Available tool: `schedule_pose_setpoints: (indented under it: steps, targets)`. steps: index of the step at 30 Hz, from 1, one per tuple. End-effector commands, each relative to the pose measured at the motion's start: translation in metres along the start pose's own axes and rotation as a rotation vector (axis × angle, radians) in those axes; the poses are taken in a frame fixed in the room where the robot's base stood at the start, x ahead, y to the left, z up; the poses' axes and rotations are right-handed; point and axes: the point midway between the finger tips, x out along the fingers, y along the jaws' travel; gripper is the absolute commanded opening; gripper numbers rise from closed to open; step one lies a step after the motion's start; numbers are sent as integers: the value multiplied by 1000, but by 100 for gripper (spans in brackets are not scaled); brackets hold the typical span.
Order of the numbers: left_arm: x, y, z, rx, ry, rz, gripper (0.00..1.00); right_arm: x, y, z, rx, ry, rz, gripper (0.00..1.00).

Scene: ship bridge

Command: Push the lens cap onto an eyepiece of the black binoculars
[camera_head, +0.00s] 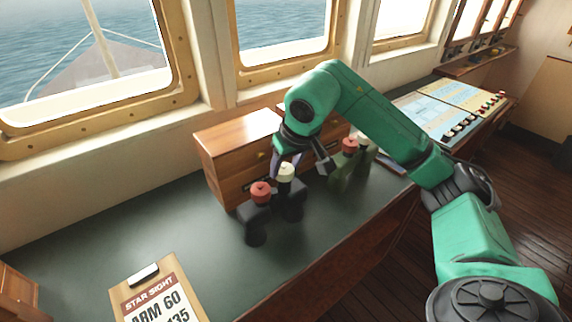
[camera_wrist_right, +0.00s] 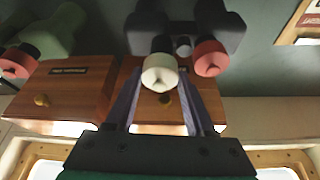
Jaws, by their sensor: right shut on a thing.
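The black binoculars (camera_head: 257,226) stand upright on the dark green desktop, and they show upside down in the right wrist view (camera_wrist_right: 225,33). A red cap (camera_head: 261,192) covers their left eyepiece in the head view. The cream lens cap (camera_head: 285,174) is at the top of the other barrel, in line with its dark eyepiece; I cannot tell how firmly it is seated. My right gripper (camera_head: 286,166) is shut on this cream cap, with a finger on each side of it (camera_wrist_right: 160,77) in the wrist view. My left gripper is not in view.
Green binoculars (camera_head: 341,180) with red and cream caps stand close to the right. A wooden drawer cabinet (camera_head: 222,157) is just behind.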

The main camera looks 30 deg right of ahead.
Motion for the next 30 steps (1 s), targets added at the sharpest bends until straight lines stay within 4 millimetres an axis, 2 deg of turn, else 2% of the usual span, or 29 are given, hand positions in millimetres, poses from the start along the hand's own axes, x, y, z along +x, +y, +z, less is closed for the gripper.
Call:
schedule_pose_setpoints:
  steps: [30]
  targets:
    - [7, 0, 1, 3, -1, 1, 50, 9, -1, 5, -1, -1, 0, 3]
